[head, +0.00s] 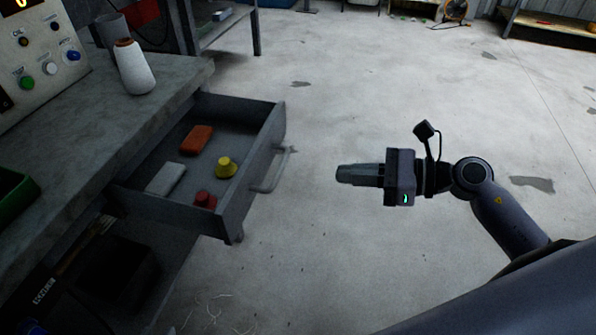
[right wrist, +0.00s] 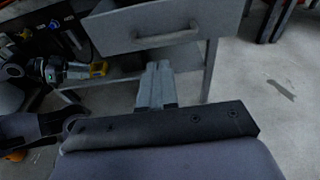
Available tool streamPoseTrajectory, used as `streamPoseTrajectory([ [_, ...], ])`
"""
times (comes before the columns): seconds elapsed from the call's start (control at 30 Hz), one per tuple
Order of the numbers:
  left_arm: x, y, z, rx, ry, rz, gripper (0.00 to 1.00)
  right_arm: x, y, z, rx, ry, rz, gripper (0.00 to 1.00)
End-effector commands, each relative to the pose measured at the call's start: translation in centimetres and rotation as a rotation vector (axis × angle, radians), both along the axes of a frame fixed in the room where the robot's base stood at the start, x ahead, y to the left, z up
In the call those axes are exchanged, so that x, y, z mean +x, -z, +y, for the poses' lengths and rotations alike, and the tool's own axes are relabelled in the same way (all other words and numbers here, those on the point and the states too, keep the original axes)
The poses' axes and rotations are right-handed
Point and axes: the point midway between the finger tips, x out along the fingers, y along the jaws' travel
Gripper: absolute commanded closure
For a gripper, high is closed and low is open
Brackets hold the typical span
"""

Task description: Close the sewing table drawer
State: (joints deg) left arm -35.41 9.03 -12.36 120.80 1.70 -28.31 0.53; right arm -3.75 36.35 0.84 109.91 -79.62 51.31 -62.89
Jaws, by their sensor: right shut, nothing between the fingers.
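The grey sewing table drawer (head: 262,150) is pulled out from under the table top (head: 120,125) toward the right. Its bar handle (head: 271,172) is on its front face. The drawer front (right wrist: 135,30) also shows in the right wrist view. My right gripper (head: 345,174) is shut and empty, to the right of the handle and apart from it, fingers pointing at the drawer. In the right wrist view its fingers (right wrist: 155,85) lie below the handle in the picture. My left gripper (right wrist: 75,71) seems to show at the left of that view, near something yellow; its jaws are unclear.
The drawer holds an orange block (head: 197,139), a pale block (head: 166,179), a yellow piece (head: 226,167) and a red piece (head: 205,200). A white thread cone (head: 134,68) and a control box (head: 40,50) stand on the table. Open floor (head: 330,110) lies right of the drawer.

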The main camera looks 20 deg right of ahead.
Motion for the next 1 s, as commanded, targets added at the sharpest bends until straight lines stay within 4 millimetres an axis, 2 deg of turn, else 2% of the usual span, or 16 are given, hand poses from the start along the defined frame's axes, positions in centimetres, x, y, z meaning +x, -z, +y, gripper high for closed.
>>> streamPoseTrajectory([
  [0.2,-0.2,0.2,0.1,0.000,-0.003,0.004,0.66,2.6,0.8,4.0,0.007,-0.001,-0.002,1.00],
  [0.43,-0.2,0.3,0.1,-0.002,-0.006,0.006,0.66,4.7,1.7,7.2,0.006,0.000,0.001,1.00],
  [0.63,-0.2,0.4,0.0,-0.005,-0.009,0.007,0.66,5.5,2.1,8.3,0.004,0.001,0.002,1.00],
  [1.0,-0.2,0.3,0.0,-0.006,-0.008,0.007,0.66,5.5,2.1,8.5,0.003,0.001,0.003,1.00],
])
